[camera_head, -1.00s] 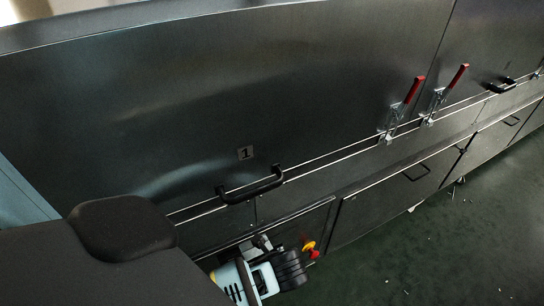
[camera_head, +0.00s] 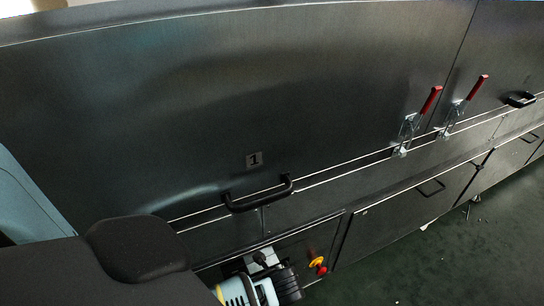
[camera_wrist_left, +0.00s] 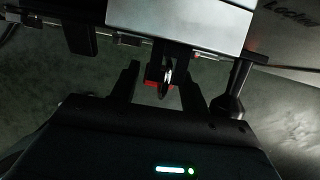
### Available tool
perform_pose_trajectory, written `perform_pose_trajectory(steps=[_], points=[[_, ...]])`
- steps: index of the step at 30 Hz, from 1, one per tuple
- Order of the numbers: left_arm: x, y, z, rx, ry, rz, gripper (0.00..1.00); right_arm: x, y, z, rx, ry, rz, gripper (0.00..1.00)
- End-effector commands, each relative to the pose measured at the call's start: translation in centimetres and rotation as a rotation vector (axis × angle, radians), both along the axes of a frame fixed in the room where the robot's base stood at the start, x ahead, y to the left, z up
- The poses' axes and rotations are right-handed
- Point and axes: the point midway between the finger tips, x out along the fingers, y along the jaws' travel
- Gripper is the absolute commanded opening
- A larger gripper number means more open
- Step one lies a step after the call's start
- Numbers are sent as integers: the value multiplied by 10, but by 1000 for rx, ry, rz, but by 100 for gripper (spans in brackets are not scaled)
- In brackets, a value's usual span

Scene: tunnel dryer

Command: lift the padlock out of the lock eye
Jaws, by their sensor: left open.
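In the left wrist view my left gripper (camera_wrist_left: 160,82) is open, with one dark finger on each side of a small red piece (camera_wrist_left: 153,85) and a thin pale, ring-like part. The red piece may be the padlock, but the picture is too dark and small to be sure. I cannot tell whether the fingers touch it. The lock eye cannot be made out. In the head view no padlock can be made out, and my left arm shows at the bottom, its fingers hidden. My right gripper is not in view.
A long dark metal panel carries a black handle (camera_head: 258,197), a "1" label (camera_head: 254,160) and two red-handled clamps (camera_head: 431,99) (camera_head: 478,87). A yellow-and-red knob (camera_head: 316,263) sits low beside my arm. Open green floor (camera_head: 440,255) lies at right.

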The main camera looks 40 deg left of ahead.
Motion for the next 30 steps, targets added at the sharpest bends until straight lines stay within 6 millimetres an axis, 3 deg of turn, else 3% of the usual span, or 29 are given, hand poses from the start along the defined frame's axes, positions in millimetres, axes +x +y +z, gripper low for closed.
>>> perform_pose_trajectory(steps=[2, 9, 10, 14, 30], points=[[0, 0, 0, 0, 0, 0, 44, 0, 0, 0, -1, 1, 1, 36], [0, 0, 0, 0, -1, 0, 13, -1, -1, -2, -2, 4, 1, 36], [0, 0, 0, 0, -1, 0, 33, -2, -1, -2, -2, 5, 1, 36], [0, 0, 0, 0, -1, 0, 18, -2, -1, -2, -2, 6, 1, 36], [0, -1, 3, 0, 0, 0, 18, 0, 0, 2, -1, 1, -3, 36]])
